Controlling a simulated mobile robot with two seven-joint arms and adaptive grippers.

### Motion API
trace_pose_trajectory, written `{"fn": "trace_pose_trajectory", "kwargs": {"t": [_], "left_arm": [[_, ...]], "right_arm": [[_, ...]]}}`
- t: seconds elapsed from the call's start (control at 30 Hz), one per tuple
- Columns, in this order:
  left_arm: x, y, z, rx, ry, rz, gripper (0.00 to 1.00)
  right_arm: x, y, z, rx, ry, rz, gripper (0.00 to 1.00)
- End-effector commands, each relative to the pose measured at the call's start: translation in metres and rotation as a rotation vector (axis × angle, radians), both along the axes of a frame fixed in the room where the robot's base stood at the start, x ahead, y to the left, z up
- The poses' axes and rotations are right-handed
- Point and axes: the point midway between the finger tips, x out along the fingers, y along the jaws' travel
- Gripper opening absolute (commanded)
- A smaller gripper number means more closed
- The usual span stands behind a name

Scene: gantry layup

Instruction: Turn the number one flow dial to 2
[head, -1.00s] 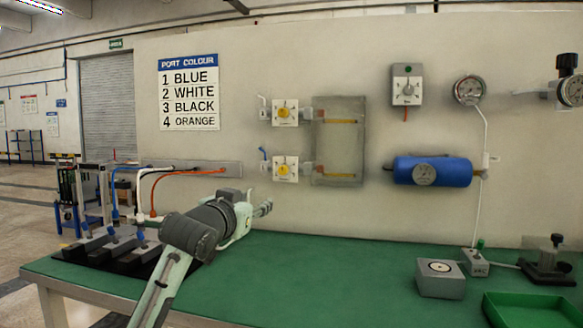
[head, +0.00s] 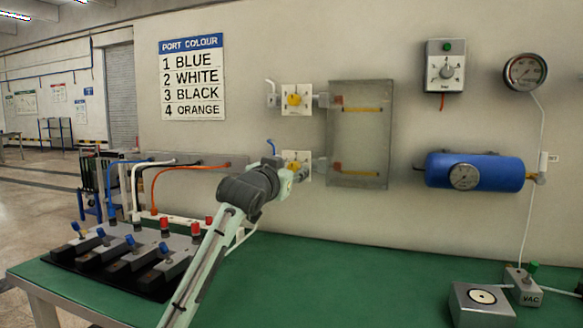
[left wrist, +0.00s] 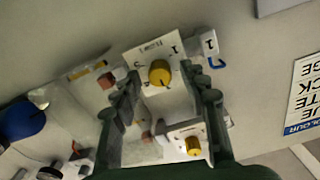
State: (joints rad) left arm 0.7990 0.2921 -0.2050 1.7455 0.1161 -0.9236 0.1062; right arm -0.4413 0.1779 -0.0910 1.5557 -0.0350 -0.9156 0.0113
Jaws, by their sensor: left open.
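The number one flow dial (left wrist: 160,72) is a yellow knob on a white plate, beside a tag marked 1 and a blue hose stub. In the head view it is the lower dial (head: 302,155), partly hidden by my left gripper (head: 299,174). In the left wrist view my left gripper (left wrist: 161,78) is open, its fingertips on either side of the knob. I cannot tell whether they touch it. The knob's setting is too small to read. My right gripper is not in view.
A second yellow dial (head: 294,99) with a white stub sits above, and also shows in the left wrist view (left wrist: 193,145). A clear-fronted box (head: 360,130) adjoins both dials on the right. A port colour sign (head: 192,80) hangs left. The green bench (head: 350,285) is clear in the middle.

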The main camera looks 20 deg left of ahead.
Motion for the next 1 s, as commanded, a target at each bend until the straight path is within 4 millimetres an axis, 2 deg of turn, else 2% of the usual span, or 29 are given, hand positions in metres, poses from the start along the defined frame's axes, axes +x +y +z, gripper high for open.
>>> {"fn": "trace_pose_trajectory", "kwargs": {"t": [0.1,0.37,0.7,1.0], "left_arm": [[0.0063,-0.0003,-0.0003,0.001,0.001,0.0,0.44],[0.0072,-0.0003,-0.0005,0.001,0.0,0.0,0.42],[0.007,-0.0002,-0.0006,0.001,0.001,0.0,0.0],[0.007,-0.0005,-0.0008,-0.021,0.002,0.0,0.0]], "right_arm": [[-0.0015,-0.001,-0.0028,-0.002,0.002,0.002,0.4],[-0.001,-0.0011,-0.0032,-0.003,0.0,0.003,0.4],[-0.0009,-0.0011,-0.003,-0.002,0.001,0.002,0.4],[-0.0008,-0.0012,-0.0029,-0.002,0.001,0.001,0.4]]}}
